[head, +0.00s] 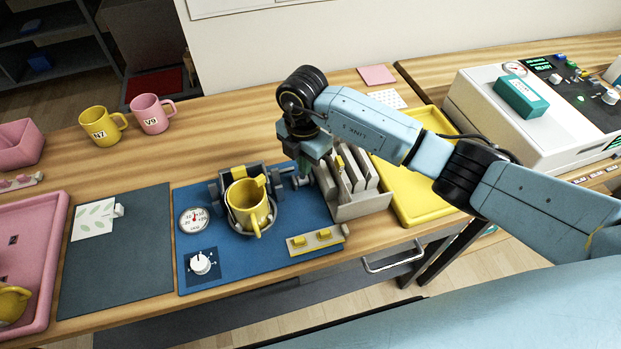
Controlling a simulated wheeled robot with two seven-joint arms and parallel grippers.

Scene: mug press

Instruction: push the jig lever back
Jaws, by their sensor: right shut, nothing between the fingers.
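The jig (215,189) stands on a blue board with a yellow mug (250,207) set in it, the mug's handle toward the front. My right gripper (305,172) points down just right of the jig and is shut and empty. A short grey rod, perhaps the lever, shows between the jig and my fingers. My gripper and wrist hide part of that area, so I cannot tell whether the fingers touch it. My left gripper is out of view.
A grey slotted rack (362,207) stands close to the right of my gripper, with a yellow tray (425,205) beyond it. A dial gauge (193,220), a white knob (201,262) and a yellow-button panel (312,241) sit on the board. Two mugs stand at the back left.

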